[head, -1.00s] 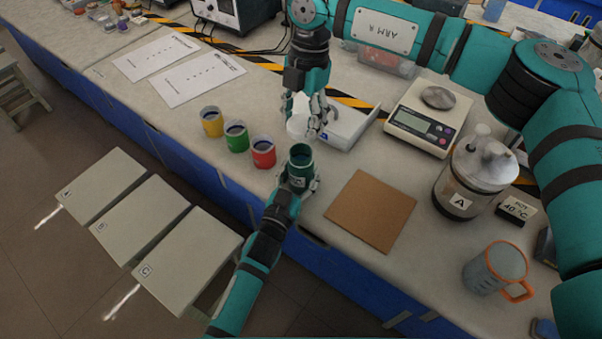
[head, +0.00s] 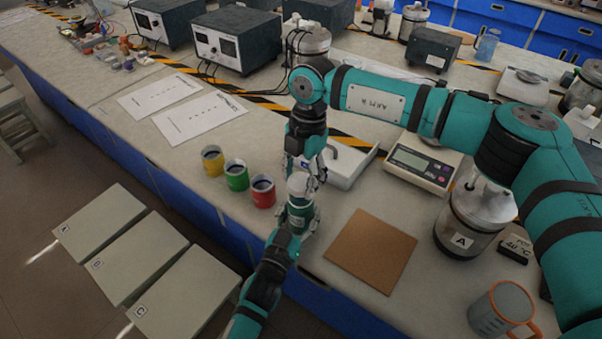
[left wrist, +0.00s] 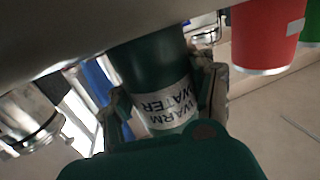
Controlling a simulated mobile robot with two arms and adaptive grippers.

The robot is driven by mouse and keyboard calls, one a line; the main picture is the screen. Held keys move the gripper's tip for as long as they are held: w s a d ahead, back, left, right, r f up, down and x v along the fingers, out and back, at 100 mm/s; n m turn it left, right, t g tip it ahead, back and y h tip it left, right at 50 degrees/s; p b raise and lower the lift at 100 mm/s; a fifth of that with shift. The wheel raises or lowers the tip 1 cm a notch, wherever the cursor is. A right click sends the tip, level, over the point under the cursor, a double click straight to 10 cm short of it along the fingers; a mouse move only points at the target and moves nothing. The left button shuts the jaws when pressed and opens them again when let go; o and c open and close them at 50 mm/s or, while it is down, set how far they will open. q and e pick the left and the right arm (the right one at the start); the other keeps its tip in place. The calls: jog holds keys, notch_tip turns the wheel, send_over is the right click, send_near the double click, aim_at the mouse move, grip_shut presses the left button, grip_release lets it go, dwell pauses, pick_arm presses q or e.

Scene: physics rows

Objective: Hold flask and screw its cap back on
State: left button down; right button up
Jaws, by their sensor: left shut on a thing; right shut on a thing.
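The dark green flask (head: 299,217) stands upright near the table's front edge. It also shows in the left wrist view (left wrist: 152,65), with a white label reading WARM WATER. My left gripper (head: 297,222) is shut around the flask's lower body from the front. The pale cap (head: 298,184) is at the flask's mouth, in line with it. My right gripper (head: 305,175) points down from above and is shut on the cap. I cannot tell whether the cap touches the rim or is seated on the thread. The cap does not show clearly in the left wrist view.
Yellow (head: 213,161), green (head: 236,175) and red (head: 263,191) cups stand just left of the flask. A brown board (head: 370,252) lies to the right, bare. A scale (head: 422,164), a jar marked A (head: 470,222) and a grey mug (head: 492,312) are further right.

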aim_at(301, 210)
jog(key=shift+f, duration=0.15)
jog(key=shift+f, duration=0.75)
jog(key=shift+f, duration=0.6)
dwell(0.3)
jog(key=m, duration=0.6)
jog(key=shift+t+y, duration=0.3)
jog(key=shift+t, duration=0.1)
jog(key=m, duration=0.4)
jog(key=shift+m+t, duration=0.3)
jog(key=m, duration=0.3)
jog(key=shift+t, duration=0.3)
